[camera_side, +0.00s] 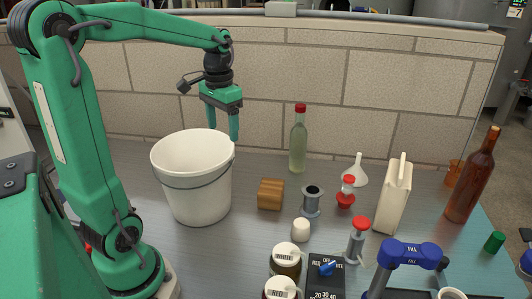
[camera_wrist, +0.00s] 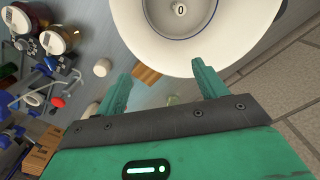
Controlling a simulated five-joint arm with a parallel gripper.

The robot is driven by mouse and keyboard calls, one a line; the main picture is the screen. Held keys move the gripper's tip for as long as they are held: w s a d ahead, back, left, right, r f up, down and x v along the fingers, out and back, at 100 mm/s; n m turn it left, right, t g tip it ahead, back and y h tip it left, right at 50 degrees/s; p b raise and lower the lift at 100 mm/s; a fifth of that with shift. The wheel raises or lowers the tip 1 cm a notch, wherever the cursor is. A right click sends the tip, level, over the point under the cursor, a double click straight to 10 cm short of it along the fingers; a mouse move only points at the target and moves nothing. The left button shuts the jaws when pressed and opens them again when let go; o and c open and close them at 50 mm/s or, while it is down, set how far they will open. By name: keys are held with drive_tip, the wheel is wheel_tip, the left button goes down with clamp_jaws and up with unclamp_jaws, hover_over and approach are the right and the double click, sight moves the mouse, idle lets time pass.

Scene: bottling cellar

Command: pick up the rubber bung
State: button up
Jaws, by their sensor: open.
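A small cream plug, apparently the rubber bung (camera_side: 301,230), stands on the bench right of the white bucket and in front of the metal spool. In the wrist view the bung (camera_wrist: 102,67) is left of my fingers, clear of them. My gripper (camera_side: 222,130) is open and empty, pointing down high above the bench near the bucket's back right rim. In the wrist view my gripper (camera_wrist: 162,70) has its two green fingers spread, with nothing between them but bench, a block and part of the bucket beyond.
The white bucket (camera_side: 199,193) is nearest my gripper. A wooden block (camera_side: 270,194), metal spool (camera_side: 311,201) and clear bottle (camera_side: 298,143) stand right of it. Brown jars (camera_side: 286,263) are in front of the bung. A red-topped tool (camera_side: 357,240) and cream jug (camera_side: 393,198) stand farther right.

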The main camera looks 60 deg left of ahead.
drive_tip(key=w+d, duration=0.7)
drive_tip(key=d, duration=0.4)
hover_over(302, 223)
drive_tip(key=shift+n, duration=0.3)
wheel_tip(302, 223, down, 15)
drive_tip(key=shift+d+r, duration=0.1)
drive_tip(key=shift+f, duration=4.35)
drive_tip(key=c, duration=1.1)
